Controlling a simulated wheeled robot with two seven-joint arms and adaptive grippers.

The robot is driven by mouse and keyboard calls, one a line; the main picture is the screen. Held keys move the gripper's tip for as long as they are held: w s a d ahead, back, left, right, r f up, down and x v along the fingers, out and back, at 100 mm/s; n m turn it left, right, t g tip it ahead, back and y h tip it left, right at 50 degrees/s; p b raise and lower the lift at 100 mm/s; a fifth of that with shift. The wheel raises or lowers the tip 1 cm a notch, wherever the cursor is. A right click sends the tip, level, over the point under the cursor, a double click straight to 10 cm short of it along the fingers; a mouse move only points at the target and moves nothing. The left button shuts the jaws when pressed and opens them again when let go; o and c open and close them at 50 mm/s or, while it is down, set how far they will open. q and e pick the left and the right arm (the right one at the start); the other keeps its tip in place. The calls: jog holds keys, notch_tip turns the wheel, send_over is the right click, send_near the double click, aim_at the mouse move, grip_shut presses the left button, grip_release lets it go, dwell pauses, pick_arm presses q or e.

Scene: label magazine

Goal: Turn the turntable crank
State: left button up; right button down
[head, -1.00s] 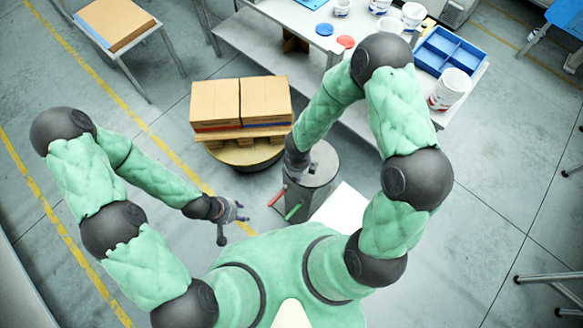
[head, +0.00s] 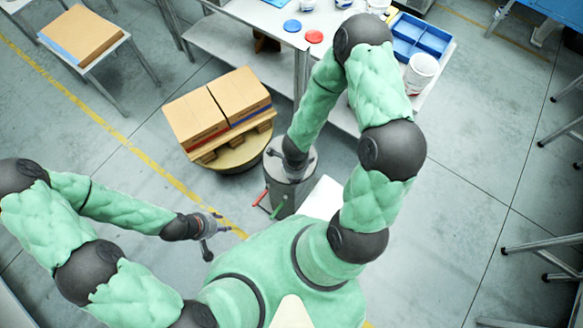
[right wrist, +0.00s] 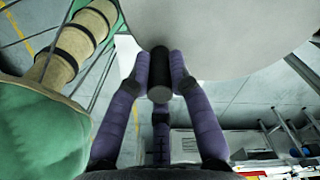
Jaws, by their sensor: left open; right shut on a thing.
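The turntable (head: 252,156) is a round tan disc on a low dark base. It carries a pallet with two cardboard boxes (head: 218,108), now slanted in the head view. Right of it stands a grey drum-shaped column (head: 293,190), with my right wrist over its top. In the right wrist view, the purple fingers of my right gripper (right wrist: 160,78) are closed around a dark cylindrical crank knob (right wrist: 159,90) beside a large pale grey surface. In the head view my right arm hides the crank. My left gripper (head: 214,232) is open and empty, left of the column.
A red handle (head: 261,198) and a green handle (head: 278,207) stick out near the column's left side. A grey table with a blue tray (head: 421,38) and a white tub (head: 421,73) stands behind my right arm. Floor on the right is mostly clear.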

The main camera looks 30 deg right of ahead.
jog(key=shift+s+d+n, duration=0.1)
jog(key=shift+d+n, duration=0.1)
jog(key=shift+n, duration=0.1)
jog(key=c, duration=1.1)
grip_release()
jog(key=shift+r, duration=0.15)
jog(key=shift+r, duration=3.6)
